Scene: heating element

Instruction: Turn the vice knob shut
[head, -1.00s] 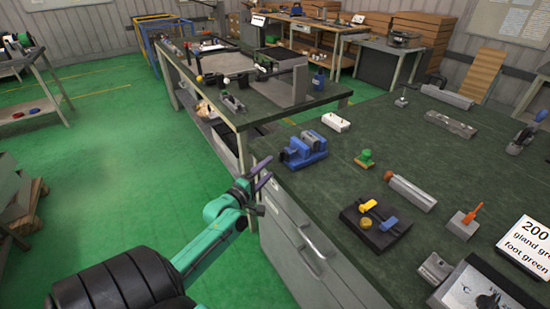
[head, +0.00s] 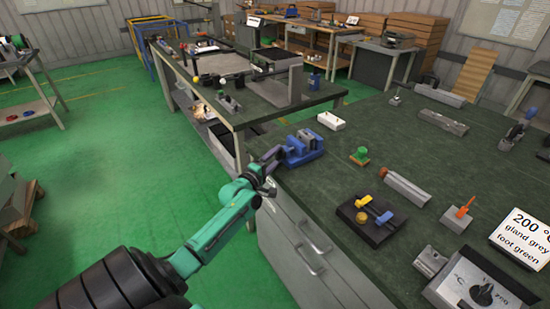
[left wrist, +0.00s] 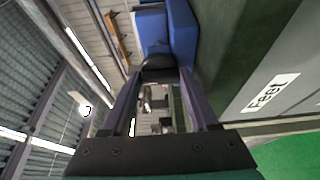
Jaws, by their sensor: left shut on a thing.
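The blue vice (head: 303,148) sits on the near left edge of the dark green bench top. My left gripper (head: 272,156) is at its left side, level with the vice's end. In the left wrist view the vice's blue body (left wrist: 182,28) is at the top, and the dark rounded vice knob (left wrist: 160,66) sticks out toward me. The fingertips of my left gripper (left wrist: 158,76) are shut on the knob, one on each side. My right gripper is not in view.
The bench top holds a green-knobbed block (head: 359,155), a dark block with yellow and blue handles (head: 362,229) and a control box with a dial (head: 484,292). A grey drawer cabinet (head: 290,235) is below the edge. Green floor (head: 120,185) is clear at the left.

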